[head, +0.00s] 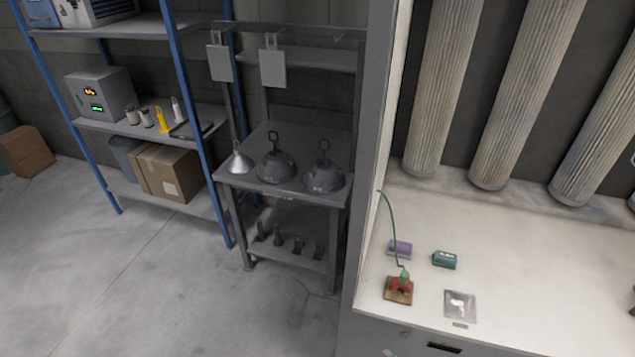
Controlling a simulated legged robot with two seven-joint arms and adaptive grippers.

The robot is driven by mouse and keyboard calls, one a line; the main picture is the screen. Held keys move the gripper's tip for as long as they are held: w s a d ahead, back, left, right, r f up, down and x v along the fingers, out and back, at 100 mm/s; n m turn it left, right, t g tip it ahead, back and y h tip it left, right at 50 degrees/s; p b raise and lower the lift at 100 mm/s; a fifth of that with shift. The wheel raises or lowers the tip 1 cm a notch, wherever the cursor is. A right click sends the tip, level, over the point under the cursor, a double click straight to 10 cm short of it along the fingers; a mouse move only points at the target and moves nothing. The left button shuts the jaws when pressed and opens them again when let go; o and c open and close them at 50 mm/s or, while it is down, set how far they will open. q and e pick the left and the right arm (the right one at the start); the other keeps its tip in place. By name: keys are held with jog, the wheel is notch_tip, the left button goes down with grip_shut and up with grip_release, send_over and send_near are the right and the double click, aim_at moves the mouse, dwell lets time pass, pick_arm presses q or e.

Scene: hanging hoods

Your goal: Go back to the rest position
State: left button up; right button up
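Neither of my grippers shows in the head view, and no part of my arms is visible. Two dark metal hoods with ring handles, a left one (277,166) and a right one (323,177), rest on the top of a grey metal workbench (262,187). A smaller light-grey funnel-shaped piece (240,160) stands at the left end of that top. Two flat grey plates, one on the left (220,63) and one on the right (272,68), hang from the bench's upper frame.
A blue-post shelf (195,125) with boxes stands left. At right, a white counter (540,270) holds a red-based item with a green cable (400,288), a purple block (400,249), a green block (444,260) and a square plate (460,304). Floor (160,290) is clear at front left.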

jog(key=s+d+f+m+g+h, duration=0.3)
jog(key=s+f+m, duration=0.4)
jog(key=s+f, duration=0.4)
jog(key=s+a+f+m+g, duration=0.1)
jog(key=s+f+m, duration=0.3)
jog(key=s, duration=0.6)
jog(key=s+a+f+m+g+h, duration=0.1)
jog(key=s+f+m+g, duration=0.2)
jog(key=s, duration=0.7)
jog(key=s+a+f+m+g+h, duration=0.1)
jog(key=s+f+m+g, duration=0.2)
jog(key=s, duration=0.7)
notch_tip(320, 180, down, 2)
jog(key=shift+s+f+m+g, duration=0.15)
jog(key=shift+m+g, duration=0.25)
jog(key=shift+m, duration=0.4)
